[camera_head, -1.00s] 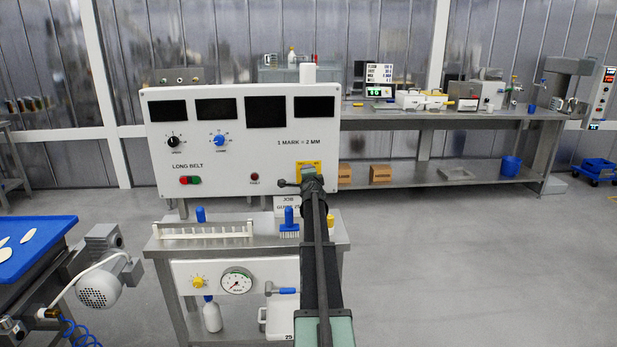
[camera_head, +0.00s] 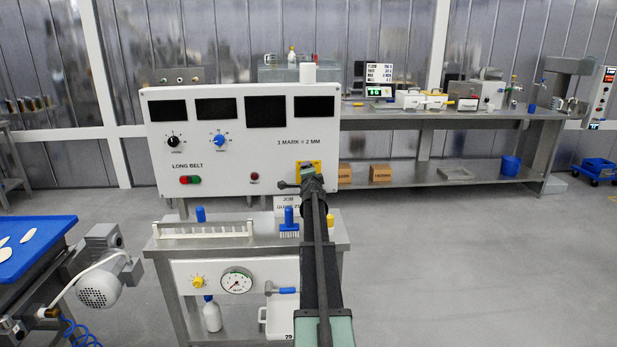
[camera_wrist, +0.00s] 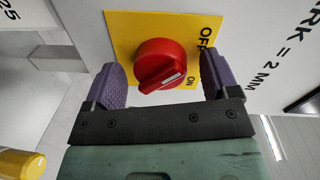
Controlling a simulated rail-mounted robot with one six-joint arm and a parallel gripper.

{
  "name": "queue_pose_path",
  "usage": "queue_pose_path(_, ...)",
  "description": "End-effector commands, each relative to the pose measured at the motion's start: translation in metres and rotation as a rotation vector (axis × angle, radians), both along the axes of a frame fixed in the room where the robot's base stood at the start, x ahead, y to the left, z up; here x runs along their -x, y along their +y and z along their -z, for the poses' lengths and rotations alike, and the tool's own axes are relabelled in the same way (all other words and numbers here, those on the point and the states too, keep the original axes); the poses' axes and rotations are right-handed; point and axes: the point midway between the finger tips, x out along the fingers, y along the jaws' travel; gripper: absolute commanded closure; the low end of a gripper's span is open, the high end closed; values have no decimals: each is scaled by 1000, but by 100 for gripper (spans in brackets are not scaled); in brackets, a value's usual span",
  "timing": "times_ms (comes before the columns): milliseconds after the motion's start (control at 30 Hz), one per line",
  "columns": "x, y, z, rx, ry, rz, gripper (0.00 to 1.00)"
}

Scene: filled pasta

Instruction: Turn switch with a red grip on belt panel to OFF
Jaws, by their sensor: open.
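The red switch grip (camera_wrist: 160,64) sits on a yellow plate (camera_wrist: 125,27) marked OFF and ON in the wrist view. A white mark on the grip faces toward the ON lettering. My gripper (camera_wrist: 161,76) is open, with one purple finger on each side of the grip; gaps show between the fingers and the grip. In the head view my gripper (camera_head: 312,184) is at the lower right of the white LONG BELT panel (camera_head: 240,150). There the yellow plate (camera_head: 303,166) is partly covered by my gripper, and the red grip is hidden.
The panel also carries a black knob (camera_head: 173,141), a blue knob (camera_head: 219,140) and a red-green button pair (camera_head: 190,180). A steel stand (camera_head: 262,246) with a white rack (camera_head: 203,231) and a blue brush (camera_head: 289,220) is below. Open floor lies to the right.

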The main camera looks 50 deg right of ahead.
Motion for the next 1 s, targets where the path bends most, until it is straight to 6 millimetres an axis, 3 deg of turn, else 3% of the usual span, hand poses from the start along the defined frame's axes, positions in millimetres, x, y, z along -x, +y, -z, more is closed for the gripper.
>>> queue_pose_path(267,8,9,-1,-1,-1,0,19)
queue_pose_path(600,62,69,-7,-1,-1,0,19)
queue_pose_path(700,71,79,-7,0,0,0,19)
queue_pose_path(1000,72,80,-7,0,0,0,19)
